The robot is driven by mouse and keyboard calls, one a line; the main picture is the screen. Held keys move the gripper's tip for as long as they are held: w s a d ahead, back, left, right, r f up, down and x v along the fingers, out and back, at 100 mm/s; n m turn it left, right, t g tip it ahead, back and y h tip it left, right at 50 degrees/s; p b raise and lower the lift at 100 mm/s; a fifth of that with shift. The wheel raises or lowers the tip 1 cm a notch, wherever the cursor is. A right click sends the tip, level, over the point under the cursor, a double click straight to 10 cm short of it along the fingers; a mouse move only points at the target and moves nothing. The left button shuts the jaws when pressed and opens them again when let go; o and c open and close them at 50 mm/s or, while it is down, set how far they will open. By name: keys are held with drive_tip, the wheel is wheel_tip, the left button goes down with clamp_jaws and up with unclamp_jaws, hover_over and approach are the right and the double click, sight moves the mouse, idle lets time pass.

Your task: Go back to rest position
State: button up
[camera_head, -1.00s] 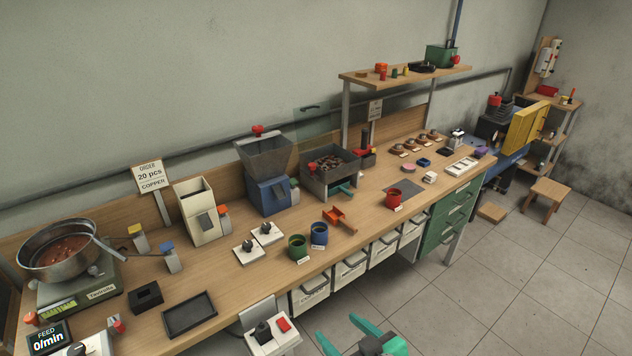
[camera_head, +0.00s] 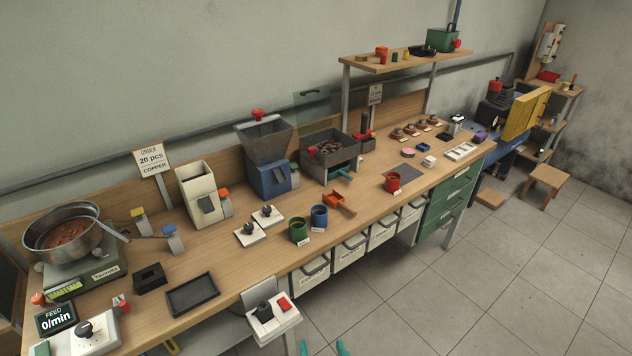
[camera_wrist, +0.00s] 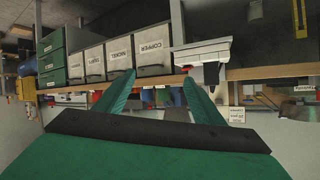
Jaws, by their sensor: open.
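My gripper (camera_wrist: 157,82) shows in the wrist view with its two green fingers spread apart and nothing between them. In the head view only the tips of my gripper (camera_head: 322,349) show at the bottom edge, in front of the bench. The gripper is clear of the wooden workbench (camera_head: 225,255). The wrist view is upside down, with the bench edge and labelled white bins beyond the fingers.
A white box with a red button (camera_head: 284,304) juts from the bench's front edge, close to my gripper. White bins (camera_head: 350,252) and green drawers (camera_head: 447,208) sit under the bench.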

drive_tip(key=s+f+m+h, duration=0.2)
drive_tip(key=s+f+h, duration=0.15)
drive_tip(key=s, duration=0.95)
drive_tip(key=s+a+r+n+t, duration=0.1)
drive_tip(key=s+r, duration=0.1)
drive_tip(key=s, duration=0.4)
drive_tip(key=s+r+n+t, duration=0.1)
drive_tip(key=s+r, duration=0.1)
drive_tip(key=s, duration=0.4)
drive_tip(key=shift+s+a+r+y, duration=0.15)
drive_tip(key=shift+a+r+y, duration=0.2)
drive_tip(key=shift+y, duration=0.1)
drive_tip(key=shift+c, duration=0.5)
